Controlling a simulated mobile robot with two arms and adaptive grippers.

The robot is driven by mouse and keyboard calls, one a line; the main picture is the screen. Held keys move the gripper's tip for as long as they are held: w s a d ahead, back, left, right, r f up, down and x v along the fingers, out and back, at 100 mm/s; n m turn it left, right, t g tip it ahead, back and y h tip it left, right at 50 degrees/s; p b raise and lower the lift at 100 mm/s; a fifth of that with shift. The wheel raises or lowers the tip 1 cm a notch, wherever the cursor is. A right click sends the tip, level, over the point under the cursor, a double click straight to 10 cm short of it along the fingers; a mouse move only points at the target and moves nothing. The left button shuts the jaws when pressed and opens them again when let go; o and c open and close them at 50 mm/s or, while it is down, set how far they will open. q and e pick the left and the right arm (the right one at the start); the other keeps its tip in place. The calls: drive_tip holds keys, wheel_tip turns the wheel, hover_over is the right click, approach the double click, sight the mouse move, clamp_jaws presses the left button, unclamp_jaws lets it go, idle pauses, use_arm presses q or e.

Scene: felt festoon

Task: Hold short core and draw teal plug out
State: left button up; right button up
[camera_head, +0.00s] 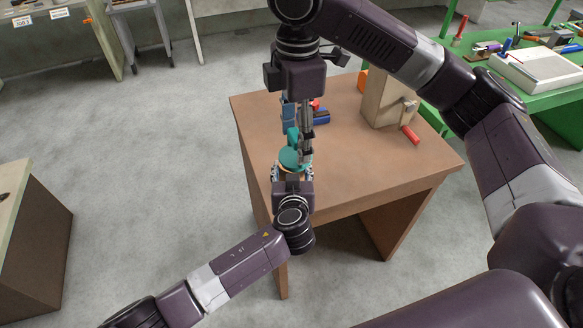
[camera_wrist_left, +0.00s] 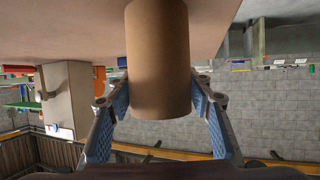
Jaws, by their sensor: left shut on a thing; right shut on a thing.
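The short core is a plain brown cylinder (camera_wrist_left: 158,60) between the two fingers of my left gripper (camera_wrist_left: 160,98) in the left wrist view. In the head view my left gripper (camera_head: 292,173) is shut on it near the table's left side, and only a thin strip of the core shows. The teal plug (camera_head: 288,158) sits at the core's top, with a raised teal part above a wide round part. My right gripper (camera_head: 298,138) comes down from above and is shut on the plug's raised part. How deep the plug sits in the core is hidden.
The brown table (camera_head: 360,185) has clear room to the right. A beige block (camera_head: 385,98) with a red-handled clamp (camera_head: 410,134) stands at its back right. Blue and red pieces (camera_head: 320,116) lie behind my right gripper. A green table (camera_head: 555,98) with tools stands farther right.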

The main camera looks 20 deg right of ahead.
use_arm(q)
drive_tip(key=o, duration=1.3)
